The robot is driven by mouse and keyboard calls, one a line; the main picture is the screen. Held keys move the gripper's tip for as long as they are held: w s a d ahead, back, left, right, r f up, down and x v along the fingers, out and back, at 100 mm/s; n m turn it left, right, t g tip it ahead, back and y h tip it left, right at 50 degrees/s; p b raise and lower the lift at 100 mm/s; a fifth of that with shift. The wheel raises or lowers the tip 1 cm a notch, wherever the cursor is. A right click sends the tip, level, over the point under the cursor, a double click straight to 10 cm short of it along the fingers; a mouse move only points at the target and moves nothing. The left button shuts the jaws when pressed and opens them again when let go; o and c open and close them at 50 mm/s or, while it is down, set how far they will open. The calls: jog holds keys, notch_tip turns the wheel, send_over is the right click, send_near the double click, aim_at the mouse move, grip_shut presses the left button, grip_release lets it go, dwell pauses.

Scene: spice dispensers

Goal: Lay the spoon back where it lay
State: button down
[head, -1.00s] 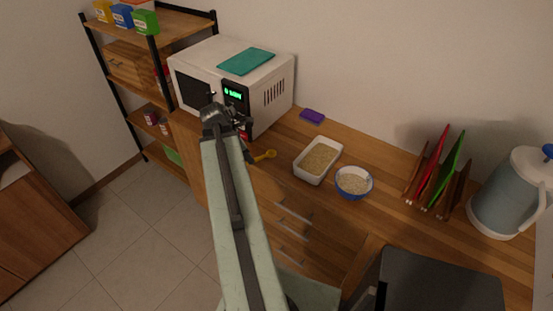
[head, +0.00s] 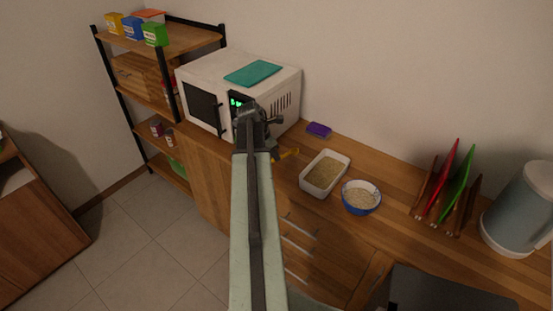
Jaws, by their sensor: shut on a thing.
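A yellow spoon (head: 289,153) shows just right of my gripper, over the wooden counter near the microwave. My gripper (head: 268,137) is at the end of my pale green arm, in front of the microwave's right side. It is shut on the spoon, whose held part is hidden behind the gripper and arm. I cannot tell how high the spoon is above the counter.
A white tray of grain (head: 325,174) and a blue bowl (head: 361,197) stand right of the spoon. The microwave (head: 205,106) is behind and left. A purple sponge (head: 318,130) lies near the wall. A plate rack (head: 445,195) and kettle (head: 520,210) stand farther right.

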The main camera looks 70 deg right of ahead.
jog(key=shift+s+d, duration=0.1)
jog(key=shift+d, duration=0.25)
jog(key=f+b, duration=0.4)
jog(key=shift+s+d, duration=0.1)
jog(key=shift+d, duration=0.15)
jog(key=shift+r, duration=0.2)
jog(key=shift+f, duration=0.15)
jog(key=c, duration=1.4)
grip_release()
